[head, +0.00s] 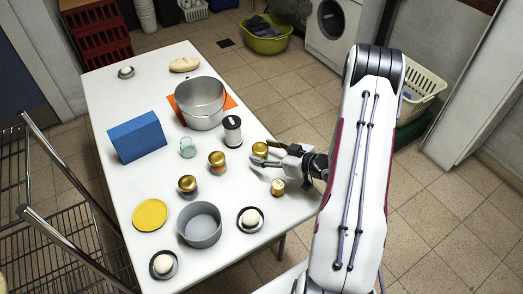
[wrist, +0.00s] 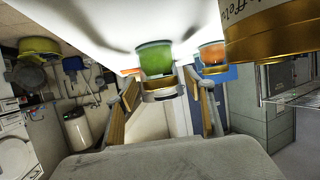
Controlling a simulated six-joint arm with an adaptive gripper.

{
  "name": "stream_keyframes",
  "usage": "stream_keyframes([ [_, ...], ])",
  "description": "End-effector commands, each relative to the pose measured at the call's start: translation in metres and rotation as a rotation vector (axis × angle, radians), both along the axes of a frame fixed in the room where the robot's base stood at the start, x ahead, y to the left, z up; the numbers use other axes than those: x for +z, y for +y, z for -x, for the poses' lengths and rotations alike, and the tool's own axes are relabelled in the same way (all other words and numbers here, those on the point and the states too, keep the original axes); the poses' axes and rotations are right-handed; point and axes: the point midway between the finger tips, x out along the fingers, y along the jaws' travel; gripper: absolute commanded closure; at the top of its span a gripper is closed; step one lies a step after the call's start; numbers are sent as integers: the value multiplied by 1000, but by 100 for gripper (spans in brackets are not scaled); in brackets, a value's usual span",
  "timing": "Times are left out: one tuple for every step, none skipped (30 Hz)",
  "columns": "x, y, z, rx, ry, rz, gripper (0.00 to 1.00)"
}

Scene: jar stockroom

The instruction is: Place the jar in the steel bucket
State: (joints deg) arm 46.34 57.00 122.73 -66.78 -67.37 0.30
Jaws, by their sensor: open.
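The steel bucket (head: 200,112) stands open and upright on an orange mat toward the back of the white table. My gripper (head: 268,154) is low over the table's right side, its fingers apart. A gold-lidded jar (head: 260,149) stands at the fingertips. In the wrist view a green jar (wrist: 156,58) shows ahead, between the lines of the open fingers (wrist: 166,88); I cannot tell whether they touch it. Other gold-lidded jars stand at the middle (head: 217,161), farther left (head: 187,186), and close beside my gripper (head: 278,187). Which jar is meant is unclear.
A black-and-white canister (head: 232,131) stands between my gripper and the bucket. A glass mug (head: 188,148), blue block (head: 137,138), grey pot (head: 199,224) and yellow plate (head: 150,215) are farther left. A small dark dish (head: 250,220) holds a white round thing.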

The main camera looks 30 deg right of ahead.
Motion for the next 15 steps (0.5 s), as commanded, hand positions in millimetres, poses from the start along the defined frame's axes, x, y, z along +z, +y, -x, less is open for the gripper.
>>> stream_keyframes([
  [3,-4,4,-4,-1,1,47],
  [5,-6,7,-4,-1,1,47],
  [7,-7,11,-3,0,1,47],
  [9,-9,13,-3,0,0,47],
  [10,-11,16,-4,0,1,47],
  [13,-13,19,-4,-1,1,47],
  [15,-14,22,-2,-2,2,47],
  [16,-15,24,-3,-2,2,47],
  [17,-17,28,-4,0,1,47],
  [18,-17,31,-3,0,0,47],
  [19,-18,33,-2,0,0,47],
  [21,-19,36,-2,0,0,47],
  [21,-20,37,-3,0,1,47],
  [22,-21,39,-3,0,1,47],
  [23,-21,41,-2,-1,0,47],
])
